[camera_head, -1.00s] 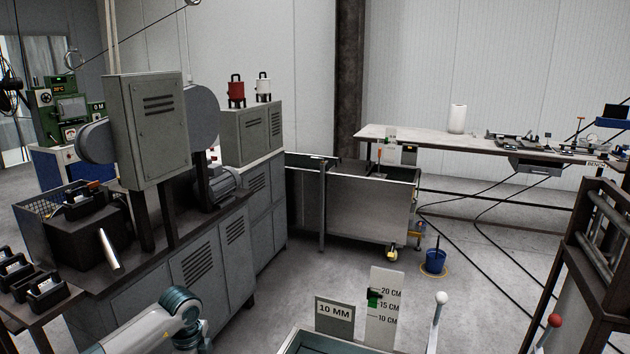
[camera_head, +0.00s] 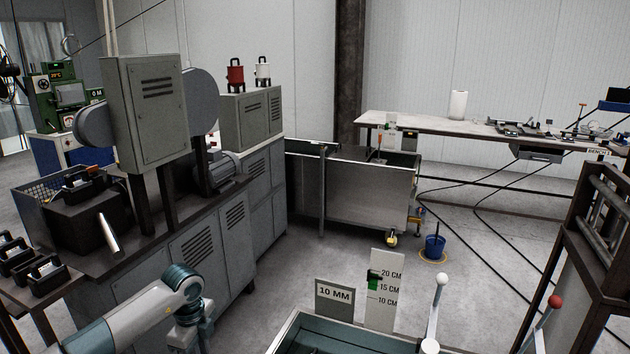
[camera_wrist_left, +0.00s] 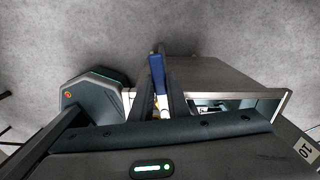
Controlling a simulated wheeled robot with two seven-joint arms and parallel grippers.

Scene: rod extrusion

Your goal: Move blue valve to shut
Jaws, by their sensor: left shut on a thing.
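A blue bar-shaped part (camera_wrist_left: 158,75), which looks like the blue valve's handle, stands between the fingers of my left gripper (camera_wrist_left: 161,66) in the left wrist view. The fingers are shut on it. The rest of the valve is hidden by the gripper, so its position cannot be told. In the head view my left arm shows at the lower left, with its hand cut off by the bottom edge. My right gripper is in neither view.
A grey-green tank (camera_head: 305,335) with a "10 MM" sign (camera_head: 334,294) and a centimetre scale (camera_head: 384,300) is at the bottom. White-knobbed (camera_head: 435,315) and red-knobbed (camera_head: 541,325) levers rise to its right. A machine cabinet (camera_head: 200,265) stands left. Open floor lies beyond the tank.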

